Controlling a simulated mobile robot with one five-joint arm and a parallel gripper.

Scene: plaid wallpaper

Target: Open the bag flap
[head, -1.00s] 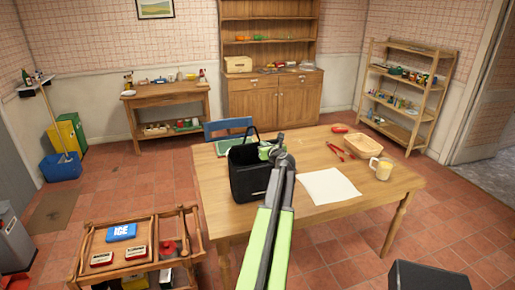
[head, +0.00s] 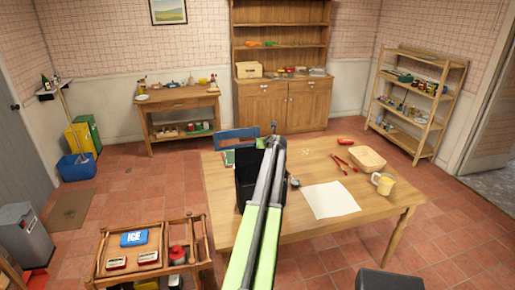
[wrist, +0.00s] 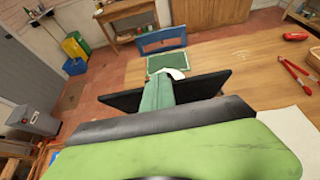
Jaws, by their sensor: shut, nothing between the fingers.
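The black bag (head: 246,185) stands on the near left part of the wooden table (head: 290,232), largely hidden behind my arm in the head view. In the wrist view, black panels of the bag (wrist: 120,101) show on both sides of my gripper (wrist: 172,75), at its far end. My gripper is shut with nothing held, over the bag's top. I cannot tell whether it touches the bag. The flap's exact position is hidden by my arm.
A blue chair (head: 238,138) stands behind the table. A wooden cart (head: 195,240) stands at the near left.

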